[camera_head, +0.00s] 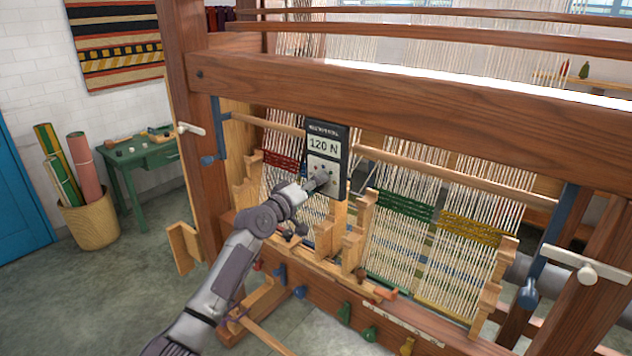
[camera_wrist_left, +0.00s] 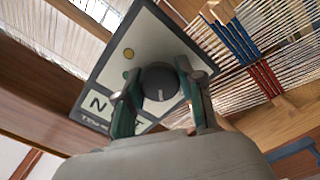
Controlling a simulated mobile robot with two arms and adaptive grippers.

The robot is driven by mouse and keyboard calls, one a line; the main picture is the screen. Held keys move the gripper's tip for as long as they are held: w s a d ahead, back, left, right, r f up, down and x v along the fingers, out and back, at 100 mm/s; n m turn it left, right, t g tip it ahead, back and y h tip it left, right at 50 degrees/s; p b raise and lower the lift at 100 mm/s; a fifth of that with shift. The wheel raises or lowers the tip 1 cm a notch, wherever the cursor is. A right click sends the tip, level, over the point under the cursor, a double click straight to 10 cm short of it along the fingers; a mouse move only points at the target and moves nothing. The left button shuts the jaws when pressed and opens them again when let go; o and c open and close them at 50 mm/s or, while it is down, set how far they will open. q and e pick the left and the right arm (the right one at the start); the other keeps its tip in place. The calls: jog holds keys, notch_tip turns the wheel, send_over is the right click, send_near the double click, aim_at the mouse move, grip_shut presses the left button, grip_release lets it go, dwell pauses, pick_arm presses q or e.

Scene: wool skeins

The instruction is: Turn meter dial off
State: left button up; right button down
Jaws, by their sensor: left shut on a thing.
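The meter (camera_head: 327,158) is a dark box with a light face that hangs on the loom below the thick beam. Its display reads "120 N" in the head view. In the left wrist view the meter face (camera_wrist_left: 118,72) appears tilted, with a round dark dial (camera_wrist_left: 159,84) that bears a pale pointer mark. My left gripper (camera_head: 318,184) reaches the lower part of the meter. In the left wrist view its fingers (camera_wrist_left: 158,92) stand on both sides of the dial and are shut on it. The gripper hides part of the dial in the head view. My right gripper is not in view.
The wooden loom beam (camera_head: 400,95) runs above the meter. A green table (camera_head: 150,155) and a basket of rolls (camera_head: 92,222) stand at the left. Grey floor is open at lower left.

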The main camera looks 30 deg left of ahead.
pick_arm(q)
jog(key=n+p, duration=0.1)
jog(key=n, duration=0.3)
jog(key=shift+p, duration=0.4)
jog(key=shift+f+n+p, duration=0.15)
jog(key=shift+n+p, duration=0.3)
jog(key=shift+n, duration=0.85)
jog(key=o, duration=1.1)
jog(key=shift+o, duration=0.2)
jog(key=shift+s, duration=0.15)
jog(key=s+a, duration=0.1)
jog(key=s, duration=1)
jog(key=shift+s, duration=0.35)
